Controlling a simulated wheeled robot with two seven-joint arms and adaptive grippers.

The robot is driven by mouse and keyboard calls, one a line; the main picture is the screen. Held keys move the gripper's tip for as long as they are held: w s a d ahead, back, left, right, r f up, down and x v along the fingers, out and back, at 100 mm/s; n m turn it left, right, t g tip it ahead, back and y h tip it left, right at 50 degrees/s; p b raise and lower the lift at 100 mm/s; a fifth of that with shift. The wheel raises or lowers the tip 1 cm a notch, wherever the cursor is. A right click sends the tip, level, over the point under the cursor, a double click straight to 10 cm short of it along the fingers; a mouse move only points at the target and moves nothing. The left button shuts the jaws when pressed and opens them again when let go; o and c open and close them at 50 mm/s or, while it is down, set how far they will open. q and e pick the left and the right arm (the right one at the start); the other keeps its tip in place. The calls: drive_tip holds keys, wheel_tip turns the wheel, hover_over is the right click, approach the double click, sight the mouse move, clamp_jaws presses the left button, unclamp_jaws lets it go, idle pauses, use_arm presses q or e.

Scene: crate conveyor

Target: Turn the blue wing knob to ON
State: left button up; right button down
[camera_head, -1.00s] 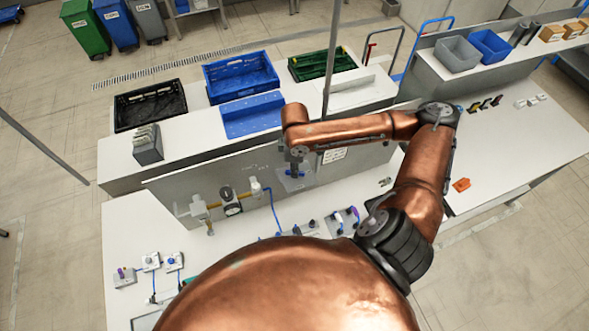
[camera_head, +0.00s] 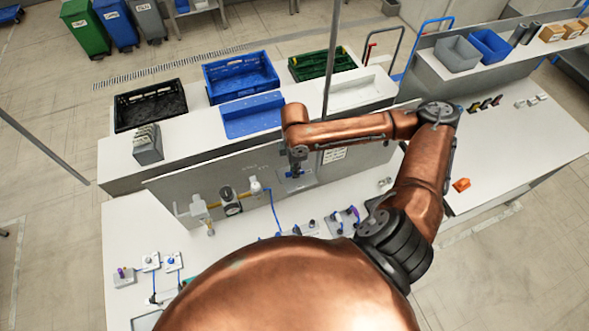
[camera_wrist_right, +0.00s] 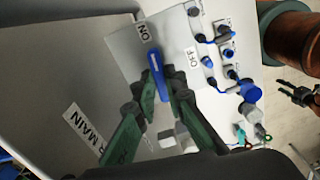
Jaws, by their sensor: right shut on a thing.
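The blue wing knob (camera_wrist_right: 157,76) sits on a grey plate (camera_wrist_right: 122,49) on the upright panel. In the right wrist view its wing points towards the ON label (camera_wrist_right: 144,31); the OFF label (camera_wrist_right: 193,56) is to the right. My right gripper (camera_wrist_right: 161,88) is shut on the knob, with one green-padded finger on each side of the wing. In the head view the right gripper (camera_head: 296,172) is small at the panel, and the knob is mostly hidden. My left gripper (camera_wrist_right: 291,92) shows small at the right of the wrist view, away from the knob; its jaw opening is unclear.
A MAIN label (camera_wrist_right: 84,127) is on the panel. A gauge (camera_head: 230,201) and brass pipe are left of the knob. Several small switches and cables sit on the bench (camera_head: 125,214) below. Crates, including a blue one (camera_head: 240,78), stand behind the panel.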

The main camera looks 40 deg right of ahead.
drive_tip(key=c, duration=2)
unclamp_jaws()
wheel_tip(320, 180, up, 12)
drive_tip(key=shift+w+a+f, duration=0.1)
